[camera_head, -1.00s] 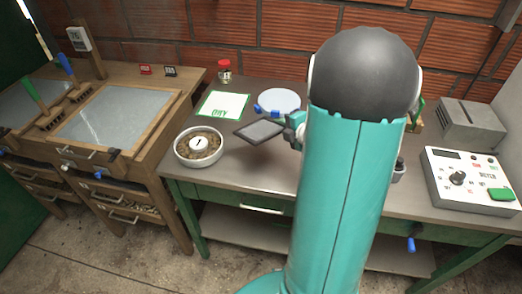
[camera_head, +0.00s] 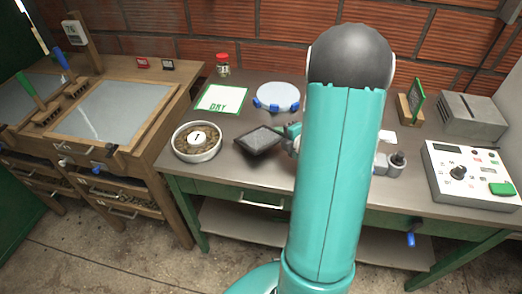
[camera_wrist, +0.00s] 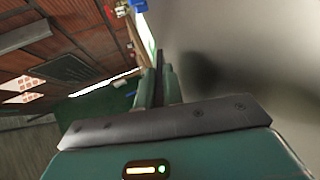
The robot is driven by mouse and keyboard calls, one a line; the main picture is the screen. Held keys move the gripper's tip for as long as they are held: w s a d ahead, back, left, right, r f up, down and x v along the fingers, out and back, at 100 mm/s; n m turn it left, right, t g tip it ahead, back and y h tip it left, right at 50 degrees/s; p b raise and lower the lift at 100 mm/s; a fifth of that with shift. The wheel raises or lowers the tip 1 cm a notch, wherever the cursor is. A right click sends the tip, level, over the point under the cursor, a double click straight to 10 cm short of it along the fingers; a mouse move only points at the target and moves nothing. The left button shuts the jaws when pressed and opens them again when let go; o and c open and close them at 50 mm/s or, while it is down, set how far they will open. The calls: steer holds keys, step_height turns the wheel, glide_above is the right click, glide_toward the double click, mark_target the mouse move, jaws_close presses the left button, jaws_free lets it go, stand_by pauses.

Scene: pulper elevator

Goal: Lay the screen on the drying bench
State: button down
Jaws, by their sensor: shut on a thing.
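The screen, a small dark framed panel (camera_head: 259,140), is over the grey top of the green-framed bench (camera_head: 225,165), just right of the bowl. It looks slightly tilted, and I cannot tell whether it touches the top. My gripper (camera_head: 290,134) is shut on its right edge, partly hidden behind my teal arm. In the wrist view my gripper (camera_wrist: 157,85) points away with its fingers close together on a thin dark edge. A white card marked DRY (camera_head: 222,98) lies on the bench behind the screen.
A bowl of brown grains (camera_head: 197,142) stands left of the screen. A round pale dish with blue clips (camera_head: 277,95) is behind it, and a red-lidded jar (camera_head: 223,65) farther back. A meter box (camera_head: 470,175) is at right. A wooden bench with mesh panels (camera_head: 115,110) is at left.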

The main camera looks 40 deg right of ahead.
steer(key=shift+w+f, duration=0.15)
steer(key=shift+f, duration=1.1)
steer(key=c, duration=1.7)
jaws_free()
steer(key=shift+v, duration=4.05)
